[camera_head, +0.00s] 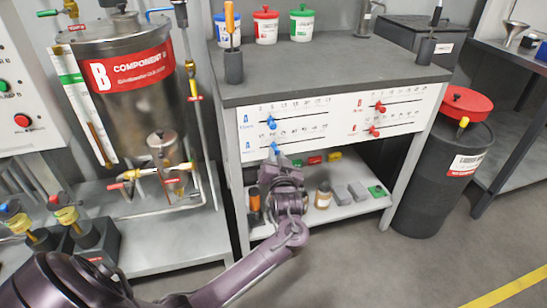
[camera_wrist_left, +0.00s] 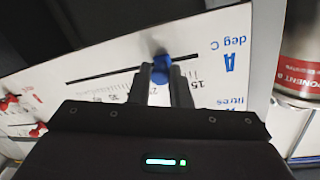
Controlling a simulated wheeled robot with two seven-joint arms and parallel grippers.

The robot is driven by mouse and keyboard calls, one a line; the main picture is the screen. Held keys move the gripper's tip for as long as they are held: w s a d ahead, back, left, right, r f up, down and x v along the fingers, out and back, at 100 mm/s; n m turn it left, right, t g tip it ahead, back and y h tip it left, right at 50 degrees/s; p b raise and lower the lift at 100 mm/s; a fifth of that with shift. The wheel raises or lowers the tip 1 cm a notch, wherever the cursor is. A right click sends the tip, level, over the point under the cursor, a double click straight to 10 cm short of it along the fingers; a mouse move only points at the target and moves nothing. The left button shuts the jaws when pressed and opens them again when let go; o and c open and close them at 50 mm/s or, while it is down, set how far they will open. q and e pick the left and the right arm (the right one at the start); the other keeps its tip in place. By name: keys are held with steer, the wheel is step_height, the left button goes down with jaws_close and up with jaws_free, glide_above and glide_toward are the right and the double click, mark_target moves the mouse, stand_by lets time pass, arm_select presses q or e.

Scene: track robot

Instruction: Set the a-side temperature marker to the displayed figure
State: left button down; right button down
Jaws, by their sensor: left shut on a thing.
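The a-side temperature marker, a blue knob (camera_wrist_left: 162,62), sits on a slot in the white panel (camera_wrist_left: 105,60), beside a blue "A deg C" label. In the head view it is the lower blue marker (camera_head: 275,147), partly hidden by my gripper. My left gripper (camera_wrist_left: 161,75), also in the head view (camera_head: 277,158), is shut on this knob from the front. Scale figures show around the fingers, with 15 readable; the exact setting is too small to tell. No displayed figure is readable. My right gripper is not in view.
Another blue marker (camera_head: 271,122) is on the slot above; two red markers, the upper (camera_head: 380,108) and lower (camera_head: 373,131), are on the right. A lower shelf (camera_head: 345,210) with small items lies below the panel. A dark drum (camera_head: 440,180) stands right.

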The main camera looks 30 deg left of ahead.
arm_select(q)
steer(key=w+d, duration=0.3)
steer(key=w, duration=0.1)
steer(key=shift+w+d+f+b, duration=0.1)
steer(key=shift+w+d+b, duration=0.05)
steer(key=shift+d+b, duration=0.25)
steer(key=shift+w+d, duration=0.25)
steer(key=shift+w, duration=0.1)
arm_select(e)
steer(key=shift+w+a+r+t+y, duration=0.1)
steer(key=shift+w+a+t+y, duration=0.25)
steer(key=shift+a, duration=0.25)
arm_select(q)
steer(key=c, duration=1.3)
jaws_free()
steer(key=shift+c, duration=0.2)
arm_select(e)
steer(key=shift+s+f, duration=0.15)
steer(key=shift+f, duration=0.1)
